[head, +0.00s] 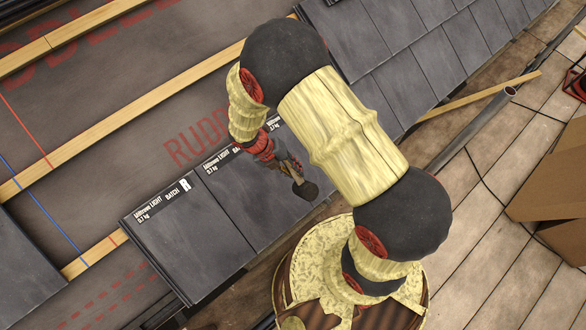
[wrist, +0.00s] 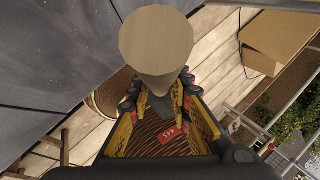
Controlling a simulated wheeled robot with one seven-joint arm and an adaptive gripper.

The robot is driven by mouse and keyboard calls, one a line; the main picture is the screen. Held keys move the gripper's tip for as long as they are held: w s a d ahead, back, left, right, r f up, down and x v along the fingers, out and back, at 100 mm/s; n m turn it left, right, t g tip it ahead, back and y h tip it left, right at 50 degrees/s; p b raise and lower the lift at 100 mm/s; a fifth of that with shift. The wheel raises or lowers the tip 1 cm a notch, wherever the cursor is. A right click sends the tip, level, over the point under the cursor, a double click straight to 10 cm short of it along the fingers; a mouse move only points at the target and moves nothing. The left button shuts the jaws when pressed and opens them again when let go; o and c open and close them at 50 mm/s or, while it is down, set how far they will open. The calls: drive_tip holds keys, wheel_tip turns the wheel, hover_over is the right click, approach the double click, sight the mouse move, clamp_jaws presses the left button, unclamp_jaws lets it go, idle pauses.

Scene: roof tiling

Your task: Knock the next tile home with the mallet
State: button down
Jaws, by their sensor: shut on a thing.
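My gripper (head: 283,163) is shut on the mallet, hanging over the lower course of tiles. In the head view the mallet's dark head (head: 306,190) shows beyond the fingers, over or close to a tile; I cannot tell whether it touches. In the wrist view my gripper (wrist: 160,97) is shut around the mallet's pale wooden part (wrist: 157,40). Dark grey tiles with white print lie side by side: a left one (head: 180,250) and one to its right (head: 245,205). My arm hides part of the course, and how each tile is seated is unclear.
Wooden battens (head: 95,112) cross the grey underlay (head: 110,75). Laid tiles (head: 400,88) fill the upper right, and another tile group (head: 25,270) lies lower left. Cardboard boxes (head: 550,180) stand on the plank deck (head: 480,235) at right. Scaffold poles (wrist: 285,110) show in the wrist view.

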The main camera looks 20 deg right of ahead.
drive_tip(key=w+a+f+b, duration=0.1)
drive_tip(key=w+f+b, duration=0.2)
drive_tip(key=f+b, duration=0.3)
drive_tip(key=shift+w+b, duration=0.25)
drive_tip(key=shift+b, duration=0.4)
drive_tip(key=shift+r+p, duration=0.15)
drive_tip(key=shift+p, duration=0.95)
idle(0.7)
idle(0.4)
drive_tip(key=b, duration=0.3)
hover_over(282, 177)
wheel_tip(282, 177, down, 6)
drive_tip(key=shift+f, duration=0.1)
drive_tip(key=shift+s+r+p, duration=0.15)
drive_tip(key=shift+r+p, duration=0.15)
drive_tip(key=shift+p, duration=0.1)
